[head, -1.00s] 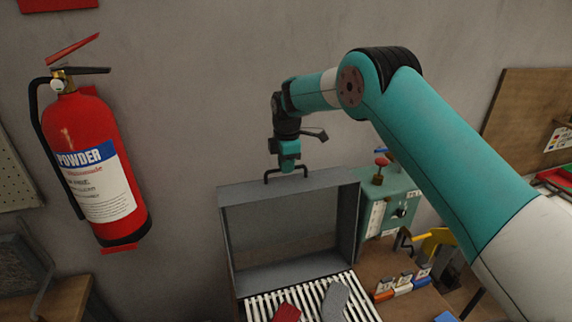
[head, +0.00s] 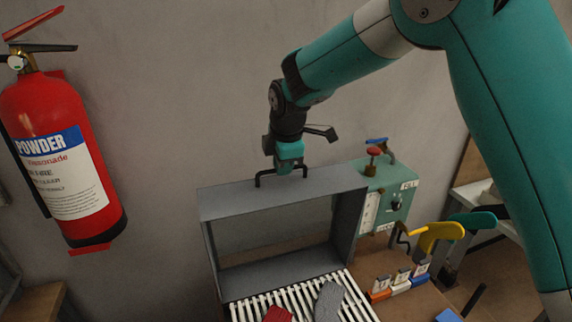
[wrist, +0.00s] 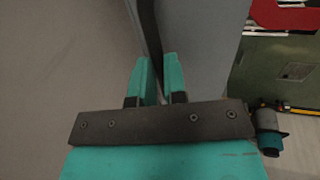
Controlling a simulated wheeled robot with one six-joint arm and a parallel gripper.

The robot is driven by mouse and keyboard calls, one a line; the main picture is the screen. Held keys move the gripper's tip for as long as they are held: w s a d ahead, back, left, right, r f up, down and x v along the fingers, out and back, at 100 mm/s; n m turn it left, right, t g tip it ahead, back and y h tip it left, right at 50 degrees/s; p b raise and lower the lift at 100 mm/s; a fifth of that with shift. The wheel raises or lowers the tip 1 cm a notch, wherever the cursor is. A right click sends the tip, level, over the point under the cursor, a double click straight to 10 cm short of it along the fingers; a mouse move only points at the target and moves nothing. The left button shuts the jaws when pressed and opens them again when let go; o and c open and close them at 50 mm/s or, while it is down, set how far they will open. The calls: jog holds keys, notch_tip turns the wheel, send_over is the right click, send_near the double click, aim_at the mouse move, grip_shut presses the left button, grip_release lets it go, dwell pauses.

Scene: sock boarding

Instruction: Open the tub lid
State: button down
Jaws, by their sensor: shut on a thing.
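The tub lid appears to be the grey, shallow box-like panel (head: 285,195) standing raised on edge behind white slats, its hollow side facing the head camera. A dark bar handle (head: 259,178) sits on its upper edge. My gripper (head: 289,170) comes down from above and is shut on this handle. In the wrist view my gripper (wrist: 159,75) has its two teal fingers on either side of the dark handle bar (wrist: 152,38), with the grey lid (wrist: 205,45) beyond. The fingers hide part of the handle.
White slats (head: 300,292) lie below the lid, with a red piece (head: 278,314) and a grey piece (head: 328,302) on them. A green control box (head: 398,195) stands close at right. Yellow (head: 440,234) and teal (head: 475,220) paddle shapes stand farther right. A fire extinguisher (head: 60,150) hangs at left.

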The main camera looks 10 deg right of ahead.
jog(key=c, duration=1.2)
grip_release()
jog(key=shift+o, duration=0.2)
jog(key=b+v, duration=0.4)
jog(key=v, duration=1.3)
jog(key=shift+r, duration=0.3)
